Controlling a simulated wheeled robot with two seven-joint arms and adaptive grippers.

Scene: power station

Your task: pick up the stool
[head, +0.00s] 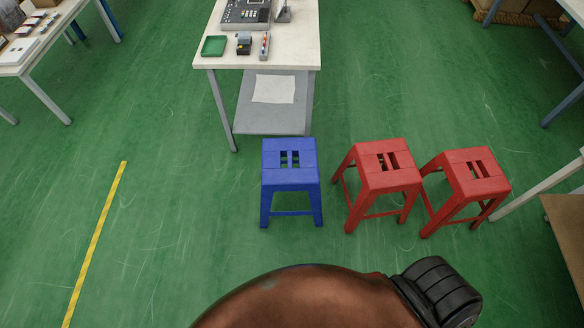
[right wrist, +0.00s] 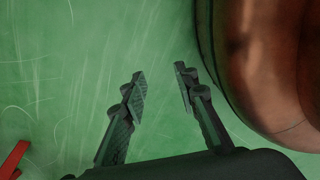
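A blue stool (head: 290,180) stands upright on the green floor in the middle of the head view, with two slots in its seat. Two red stools stand to its right, a nearer-to-centre one (head: 380,178) and one farther right (head: 466,185). My right gripper (right wrist: 161,80) is open and empty in the right wrist view, with bare floor between and beyond its fingers. A red piece (right wrist: 14,158), likely part of a red stool, shows at that view's lower left edge, apart from the fingers. My left gripper is in neither view.
A white table (head: 215,50) with a lower shelf stands just behind the blue stool, carrying a green tray (head: 214,46) and devices. Other tables (head: 30,65) stand at the upper left and right side. A yellow floor line (head: 97,240) runs left; the floor around it is clear.

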